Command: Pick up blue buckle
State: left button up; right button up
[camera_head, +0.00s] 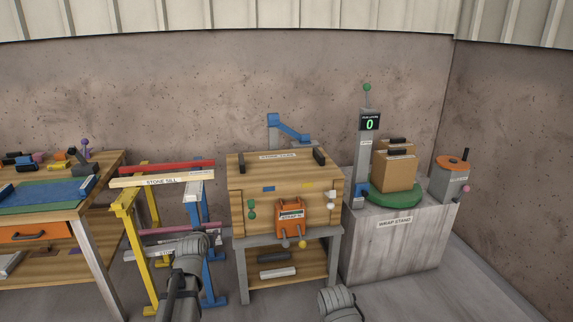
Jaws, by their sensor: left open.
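My left gripper (178,292) is low in the picture, left of the crate and well apart from the blue piece. It is open, and I see nothing held in it. Part of my right arm (340,303) shows at the bottom edge, and its gripper is out of view.
An orange tag box (290,220) hangs on the crate front. Yellow and blue trestles (134,250) with a stone sill (160,181) stand left, beside a workbench (112,170). A grey wrap stand (400,250) with a green turntable (394,200) is right.

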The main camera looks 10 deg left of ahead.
aim_at(306, 140)
jog(key=i+l+z, duration=0.3)
jog(key=i, duration=0.55)
jog(key=i+z, duration=0.25)
jog(key=i, duration=0.55)
jog(key=i+u, duration=0.2)
jog(key=i, duration=0.3)
jog(key=i+l+u, duration=0.15)
jog(key=i, duration=0.3)
jog(key=i+l+u, duration=0.2)
jog(key=i, duration=0.25)
jog(key=i+l+u, duration=0.15)
jog(key=i+l, duration=0.15)
jog(key=i, duration=0.15)
